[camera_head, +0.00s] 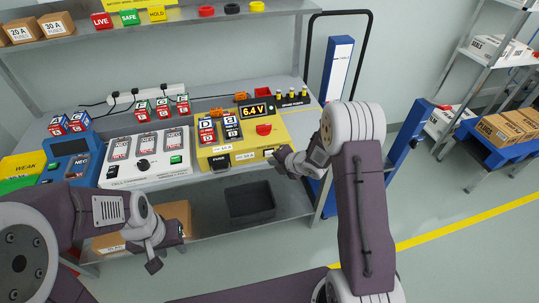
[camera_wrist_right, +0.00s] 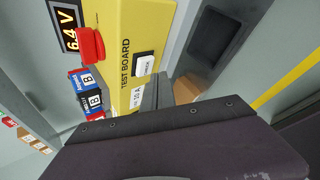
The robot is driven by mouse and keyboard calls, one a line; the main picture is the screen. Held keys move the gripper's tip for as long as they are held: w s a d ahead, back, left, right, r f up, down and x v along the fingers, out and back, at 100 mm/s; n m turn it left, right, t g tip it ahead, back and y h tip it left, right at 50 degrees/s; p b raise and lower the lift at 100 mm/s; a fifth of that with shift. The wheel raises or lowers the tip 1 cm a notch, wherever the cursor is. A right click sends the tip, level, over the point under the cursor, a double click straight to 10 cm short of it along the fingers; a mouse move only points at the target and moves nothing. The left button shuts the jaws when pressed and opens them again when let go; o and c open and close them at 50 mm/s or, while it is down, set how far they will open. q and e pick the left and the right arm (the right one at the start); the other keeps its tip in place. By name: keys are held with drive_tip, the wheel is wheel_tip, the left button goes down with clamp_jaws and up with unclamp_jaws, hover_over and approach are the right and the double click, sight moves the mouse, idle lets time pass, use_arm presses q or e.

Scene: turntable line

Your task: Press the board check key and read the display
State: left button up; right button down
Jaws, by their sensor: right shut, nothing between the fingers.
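The yellow test board (camera_head: 240,148) stands on the bench; its lettering "TEST BOARD" shows in the right wrist view (camera_wrist_right: 112,60). Its lit display (camera_head: 256,110) reads 6.4 V, also in the wrist view (camera_wrist_right: 66,25). The white check key (camera_head: 268,152) is at the board's front right; it shows in the wrist view (camera_wrist_right: 145,66) with a dark surround. My right gripper (camera_head: 277,156) is shut and empty, with its tips close beside the key. I cannot tell whether they touch it. My left gripper (camera_head: 168,249) is open and empty, in front of the bench.
Batteries (camera_head: 207,131) stand in the board beside a red knob (camera_head: 263,129). A white charger-like unit (camera_head: 146,158) is left of it. A dark bin (camera_head: 250,200) sits on the lower shelf. A blue post (camera_head: 408,135) stands right of my right arm.

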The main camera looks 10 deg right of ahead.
drive_tip(key=shift+w, duration=0.15)
idle(0.3)
drive_tip(key=shift+w, duration=0.3)
drive_tip(key=shift+w, duration=0.45)
idle(0.5)
idle(0.4)
drive_tip(key=shift+s+b, duration=0.4)
drive_tip(key=shift+s, duration=0.45)
